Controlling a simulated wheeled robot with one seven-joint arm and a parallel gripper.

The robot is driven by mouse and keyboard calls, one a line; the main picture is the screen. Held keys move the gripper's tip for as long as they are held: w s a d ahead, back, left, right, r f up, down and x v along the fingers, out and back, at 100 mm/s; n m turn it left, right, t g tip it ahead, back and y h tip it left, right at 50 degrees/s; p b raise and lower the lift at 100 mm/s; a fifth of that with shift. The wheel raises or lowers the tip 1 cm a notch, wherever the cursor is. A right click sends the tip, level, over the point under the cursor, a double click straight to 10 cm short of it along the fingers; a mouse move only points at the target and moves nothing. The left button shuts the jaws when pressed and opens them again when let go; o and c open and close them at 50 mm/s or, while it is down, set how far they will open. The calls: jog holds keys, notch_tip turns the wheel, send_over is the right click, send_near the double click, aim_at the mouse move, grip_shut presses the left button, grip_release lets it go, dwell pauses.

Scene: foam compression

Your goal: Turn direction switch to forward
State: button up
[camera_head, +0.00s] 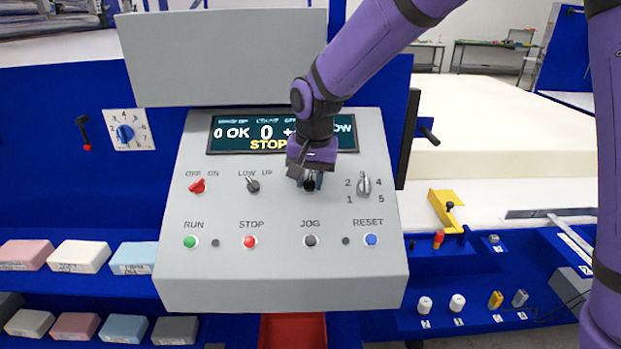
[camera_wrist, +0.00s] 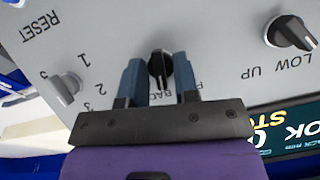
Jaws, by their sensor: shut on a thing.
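The direction switch (camera_wrist: 158,71) is a small black knob with a pale pointer mark on the sloped grey control panel (camera_head: 280,275). In the wrist view the picture is upside down, and the lettering by the knob reads BACK and a word starting with F, partly hidden. My gripper (camera_wrist: 160,65) has its two blue-grey fingers on either side of the knob and is shut on it. In the head view my gripper (camera_head: 311,181) covers most of the switch. Which label the knob points to I cannot tell.
The display (camera_head: 232,132) reads OK and STOP, partly behind my arm. A LOW/UP switch (camera_head: 253,185), a red OFF/ON switch (camera_head: 197,186) and a 1-to-5 selector (camera_head: 364,185) flank the switch. RUN, STOP, JOG and RESET buttons sit below. Foam blocks (camera_head: 80,257) lie left.

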jog(key=n+h, duration=0.2)
jog(key=n, duration=0.2)
jog(key=shift+a+n, duration=0.15)
jog(key=shift+n, duration=0.25)
jog(key=shift+a+n+t+h, duration=0.1)
jog(key=shift+n+t+h, duration=0.4)
jog(key=shift+n+h, duration=0.9)
jog(key=shift+n+y, duration=0.4)
jog(key=shift+n, duration=0.2)
jog(key=o, duration=0.6)
jog(key=v, duration=1)
jog(key=shift+s+r, duration=0.1)
jog(key=shift+r, duration=0.2)
